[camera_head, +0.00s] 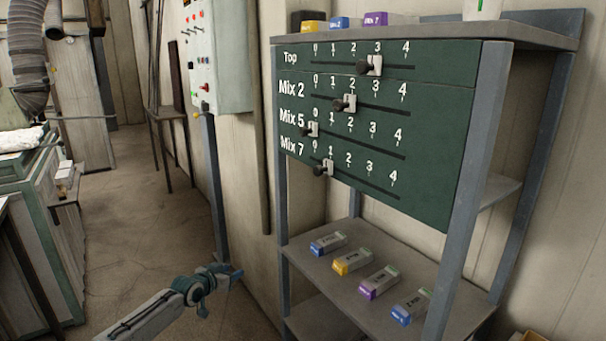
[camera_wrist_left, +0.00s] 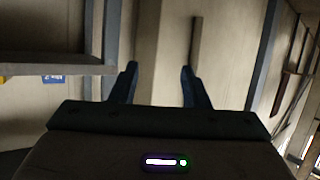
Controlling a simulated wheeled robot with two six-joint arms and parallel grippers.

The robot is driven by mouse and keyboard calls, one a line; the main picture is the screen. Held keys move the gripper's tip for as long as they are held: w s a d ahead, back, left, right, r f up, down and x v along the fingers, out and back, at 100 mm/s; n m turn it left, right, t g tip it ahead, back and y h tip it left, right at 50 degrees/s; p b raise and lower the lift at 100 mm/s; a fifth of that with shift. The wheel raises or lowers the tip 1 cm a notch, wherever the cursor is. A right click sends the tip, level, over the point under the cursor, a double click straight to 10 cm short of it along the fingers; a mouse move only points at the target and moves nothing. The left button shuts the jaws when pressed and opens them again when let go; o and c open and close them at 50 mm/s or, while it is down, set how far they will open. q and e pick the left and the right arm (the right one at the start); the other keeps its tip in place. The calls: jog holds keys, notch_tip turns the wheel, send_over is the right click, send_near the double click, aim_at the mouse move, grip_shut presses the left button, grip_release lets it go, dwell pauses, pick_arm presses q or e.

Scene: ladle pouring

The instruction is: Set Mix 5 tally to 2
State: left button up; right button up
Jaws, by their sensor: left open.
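A dark green tally board (camera_head: 440,130) is fixed on a grey shelf frame, with four rows labelled Top, Mix 2, Mix 5 and Mix 7. The Mix 5 slider (camera_head: 309,129) sits at 0, at the left end of its slot. The Top slider (camera_head: 370,65) is near 3, the Mix 2 slider (camera_head: 345,103) is between 1 and 2, and the Mix 7 slider (camera_head: 324,168) is near 1. My left gripper (camera_head: 238,273) is low and left of the shelf, apart from the board. It shows open and empty in the left wrist view (camera_wrist_left: 160,84). My right gripper is not in view.
The shelf (camera_head: 345,286) below the board holds several small labelled boxes; more stand on the top shelf (camera_head: 540,34). A control box (camera_head: 218,55) hangs on the wall at left. The floor (camera_head: 125,215) left of the shelf is clear.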

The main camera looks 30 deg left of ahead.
pick_arm(q)
jog(key=w+d+r+m+t+h, duration=0.1)
jog(key=d+r, duration=0.2)
jog(key=r, duration=0.8)
jog(key=w+d+r+m+t+h, duration=0.1)
jog(key=d+r+h, duration=0.1)
jog(key=r, duration=0.8)
jog(key=w+d+r+m+t+h, duration=0.1)
jog(key=d+r+t, duration=0.15)
jog(key=r, duration=0.85)
jog(key=m+g+h+b, duration=0.1)
jog(key=m+h, duration=0.3)
jog(key=h, duration=0.1)
send_near(301, 133)
jog(key=p+x, duration=0.5)
jog(key=p, duration=0.1)
jog(key=shift+r+p, duration=0.2)
jog(key=shift+p, duration=0.1)
jog(key=p+x, duration=0.2)
jog(key=x, duration=0.2)
jog(key=shift+w+p, duration=0.15)
jog(key=shift+p, duration=0.15)
jog(key=shift+w+d+f, duration=0.2)
jog(key=shift+w+d, duration=0.05)
jog(key=shift+w, duration=0.35)
